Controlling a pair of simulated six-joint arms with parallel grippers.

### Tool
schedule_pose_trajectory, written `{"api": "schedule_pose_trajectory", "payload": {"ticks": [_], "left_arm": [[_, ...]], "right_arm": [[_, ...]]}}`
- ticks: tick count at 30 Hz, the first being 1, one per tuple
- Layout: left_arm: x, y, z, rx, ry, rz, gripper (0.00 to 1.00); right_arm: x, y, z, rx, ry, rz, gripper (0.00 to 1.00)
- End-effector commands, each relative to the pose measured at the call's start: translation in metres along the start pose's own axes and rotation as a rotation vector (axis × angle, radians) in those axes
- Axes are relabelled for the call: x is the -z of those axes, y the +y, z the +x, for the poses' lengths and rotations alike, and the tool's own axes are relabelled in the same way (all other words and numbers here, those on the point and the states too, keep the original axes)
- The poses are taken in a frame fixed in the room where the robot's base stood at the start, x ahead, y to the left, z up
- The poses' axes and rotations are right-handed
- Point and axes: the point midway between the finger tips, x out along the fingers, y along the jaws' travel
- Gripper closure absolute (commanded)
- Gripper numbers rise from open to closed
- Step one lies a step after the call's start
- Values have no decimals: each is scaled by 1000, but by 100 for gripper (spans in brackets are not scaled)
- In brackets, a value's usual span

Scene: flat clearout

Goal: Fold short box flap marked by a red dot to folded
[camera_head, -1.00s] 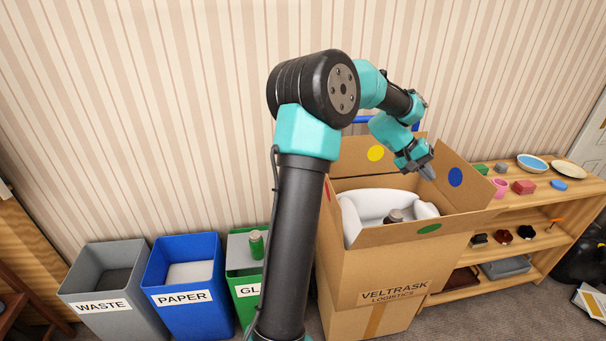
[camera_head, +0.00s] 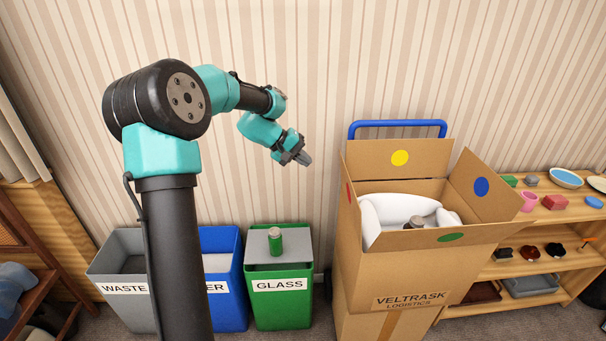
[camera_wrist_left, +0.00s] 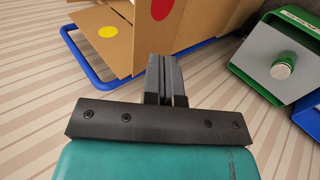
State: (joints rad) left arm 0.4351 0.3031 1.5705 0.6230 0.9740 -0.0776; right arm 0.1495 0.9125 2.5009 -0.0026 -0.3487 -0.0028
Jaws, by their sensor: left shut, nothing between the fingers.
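The cardboard box (camera_head: 392,275) stands open on top of another box, right of centre in the head view. Its left flap carries a red dot (camera_head: 349,192), seen nearly edge-on and standing up. In the left wrist view the red dot (camera_wrist_left: 161,8) is at the top, on the flap's outer face. My left gripper (camera_head: 304,159) is shut and empty, in the air to the left of the box, apart from the flap. Its closed fingers also show in the left wrist view (camera_wrist_left: 165,78). My right gripper is not in view.
The flaps with the yellow dot (camera_head: 400,158) and blue dot (camera_head: 481,187) stand up; the green-dot flap (camera_head: 451,237) leans outward. A blue trolley handle (camera_head: 397,124) rises behind. The glass bin (camera_head: 280,295), with a jar (camera_head: 275,241) on top, stands left of the box.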

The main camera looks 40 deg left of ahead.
Motion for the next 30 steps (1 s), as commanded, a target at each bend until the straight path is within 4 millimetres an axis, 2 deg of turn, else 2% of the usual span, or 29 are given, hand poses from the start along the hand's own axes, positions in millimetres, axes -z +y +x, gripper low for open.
{"api": "schedule_pose_trajectory", "payload": {"ticks": [11,16,20,30], "left_arm": [[0,0,0,0,0,0,100],[0,0,7,0,-2,0,100],[0,0,21,1,-3,-1,100],[-1,0,77,1,-4,0,100]], "right_arm": [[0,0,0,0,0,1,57],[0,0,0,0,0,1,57],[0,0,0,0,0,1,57],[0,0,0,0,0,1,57]]}}
